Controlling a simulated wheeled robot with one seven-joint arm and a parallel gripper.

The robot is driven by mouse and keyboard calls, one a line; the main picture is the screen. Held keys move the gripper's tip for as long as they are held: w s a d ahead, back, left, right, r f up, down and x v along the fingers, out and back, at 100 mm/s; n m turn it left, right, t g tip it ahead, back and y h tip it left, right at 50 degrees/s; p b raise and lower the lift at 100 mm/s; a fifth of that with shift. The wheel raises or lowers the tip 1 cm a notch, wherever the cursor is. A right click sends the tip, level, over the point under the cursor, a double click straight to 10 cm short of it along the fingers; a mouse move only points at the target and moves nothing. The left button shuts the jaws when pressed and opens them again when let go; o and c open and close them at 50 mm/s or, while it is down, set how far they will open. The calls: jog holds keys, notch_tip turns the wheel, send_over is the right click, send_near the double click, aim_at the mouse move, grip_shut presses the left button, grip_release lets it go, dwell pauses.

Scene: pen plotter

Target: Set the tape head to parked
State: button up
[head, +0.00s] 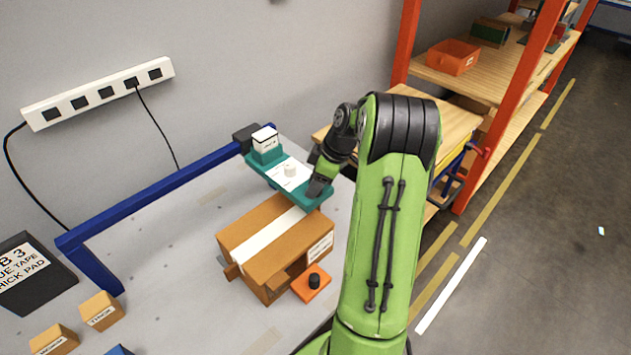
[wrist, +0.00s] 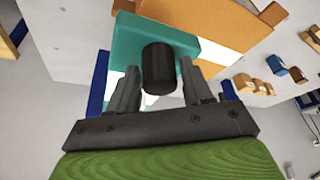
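My gripper (head: 319,186) is at the bar's near right end. In the wrist view, a black cylindrical handle (wrist: 159,70) stands out from the teal bar (wrist: 126,45). The two fingers of my gripper (wrist: 160,68) are on either side of the handle, with narrow gaps visible. The handle is hidden in the head view.
An orange plate with a black knob (head: 314,281) is at the box's front right. A power strip (head: 98,94) is on the wall. An orange-framed shelf (head: 460,170) stands right.

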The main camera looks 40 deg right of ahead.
grip_shut()
jog(key=shift+a, duration=0.1)
jog(key=s+a+b, duration=0.1)
jog(key=a+b, duration=0.8)
jog(key=a, duration=3.7)
jog(key=shift+s, duration=0.2)
jog(key=shift+a, duration=0.1)
jog(key=shift+o, duration=1.6)
grip_release()
jog(key=shift+a, duration=0.15)
jog(key=shift+r, duration=0.1)
